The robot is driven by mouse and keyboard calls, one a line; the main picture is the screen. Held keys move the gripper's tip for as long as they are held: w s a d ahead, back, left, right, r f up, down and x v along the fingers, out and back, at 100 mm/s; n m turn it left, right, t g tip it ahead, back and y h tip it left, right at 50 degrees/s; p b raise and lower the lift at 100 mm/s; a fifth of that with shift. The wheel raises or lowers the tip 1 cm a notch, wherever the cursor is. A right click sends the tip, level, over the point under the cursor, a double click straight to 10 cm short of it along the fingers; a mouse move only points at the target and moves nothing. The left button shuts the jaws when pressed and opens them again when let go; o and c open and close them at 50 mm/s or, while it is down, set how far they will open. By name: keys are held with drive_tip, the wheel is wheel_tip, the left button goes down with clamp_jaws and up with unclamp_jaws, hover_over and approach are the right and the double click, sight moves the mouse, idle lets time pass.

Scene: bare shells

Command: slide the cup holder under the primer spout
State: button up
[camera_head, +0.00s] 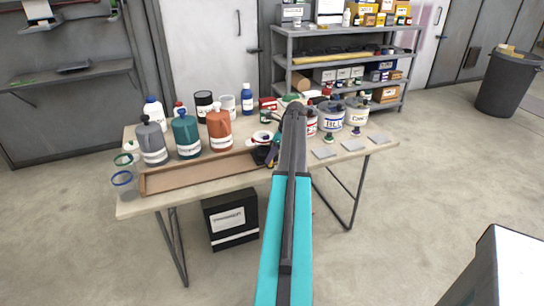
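My arm reaches from the bottom middle up over the table, and its far end hides part of the tabletop. My gripper (265,155) seems to be the small dark shape at the arm's left side, over the right end of the tray; its fingers are too small to tell open from shut. I cannot make out a cup holder for certain; a white-and-red item (262,137) lies beside the arm.
A long brown tray (190,180) lies along the table's (150,206) front left. Labelled tins (331,117) and flat grey cards (352,145) are at the right. Loaded shelves (340,60) stand behind.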

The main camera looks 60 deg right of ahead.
drive_tip(key=shift+w+f, duration=0.15)
drive_tip(key=shift+f, duration=0.35)
clamp_jaws()
drive_tip(key=shift+a, duration=0.1)
